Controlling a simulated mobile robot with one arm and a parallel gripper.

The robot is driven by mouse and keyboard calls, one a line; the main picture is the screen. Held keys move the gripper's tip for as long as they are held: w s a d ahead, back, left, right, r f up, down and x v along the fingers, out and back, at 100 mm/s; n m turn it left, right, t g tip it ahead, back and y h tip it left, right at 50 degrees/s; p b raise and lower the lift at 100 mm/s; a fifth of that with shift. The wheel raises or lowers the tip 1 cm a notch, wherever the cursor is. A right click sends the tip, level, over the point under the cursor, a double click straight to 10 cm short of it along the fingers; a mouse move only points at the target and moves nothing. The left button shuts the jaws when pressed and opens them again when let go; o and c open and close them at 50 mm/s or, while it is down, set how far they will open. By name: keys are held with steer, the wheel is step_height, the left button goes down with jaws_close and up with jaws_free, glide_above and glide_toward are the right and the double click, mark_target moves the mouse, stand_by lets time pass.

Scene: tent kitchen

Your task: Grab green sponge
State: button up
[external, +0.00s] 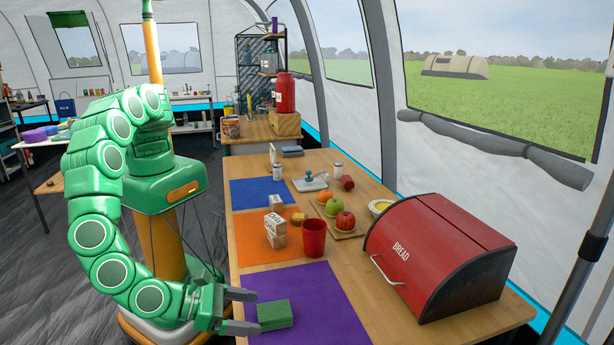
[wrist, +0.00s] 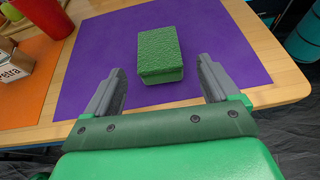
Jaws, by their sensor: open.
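The green sponge (external: 274,315) is a textured block lying on the purple mat (external: 330,300), near the table's left edge. My gripper (external: 244,311) is open, with its fingers pointing right toward the sponge in the external view. In the wrist view the sponge (wrist: 160,54) lies ahead of my gripper (wrist: 158,85), between the lines of the two fingers. Its near end reaches about level with the fingertips. Clear gaps show on both sides, and the fingers do not visibly touch it.
A red bread box (external: 435,255) stands to the right. Fruit (external: 345,221) sits farther back. The purple mat around the sponge is clear.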

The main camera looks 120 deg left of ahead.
mark_target(265, 312)
steer(key=shift+x, duration=2.3)
steer(key=shift+c, duration=0.3)
steer(key=shift+s, duration=0.1)
steer(key=c, duration=1)
